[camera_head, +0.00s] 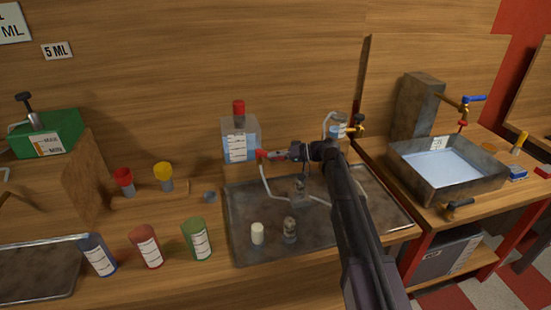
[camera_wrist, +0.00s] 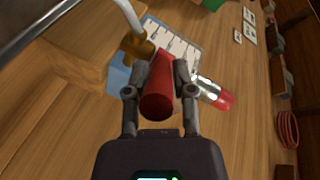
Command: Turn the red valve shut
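The red valve handle (camera_head: 262,155) sticks out low on the right side of a clear tank (camera_head: 238,147) holding blue liquid. In the wrist view the red handle (camera_wrist: 160,85) points toward the camera, with a brass fitting (camera_wrist: 138,48) just behind it. My gripper (camera_head: 284,154) reaches in from the right in the head view. In the wrist view its two fingers (camera_wrist: 160,72) lie close along both sides of the handle and appear closed on it. The exact contact at the fingertips is partly hidden.
A red-topped piece (camera_head: 239,108) stands on the tank. A white hose (camera_head: 265,186) hangs below the valve. A metal tray (camera_head: 245,250) holds a white cylinder (camera_head: 257,233) and small fittings. Several coloured cups stand left. A water basin (camera_head: 445,190) is at the right.

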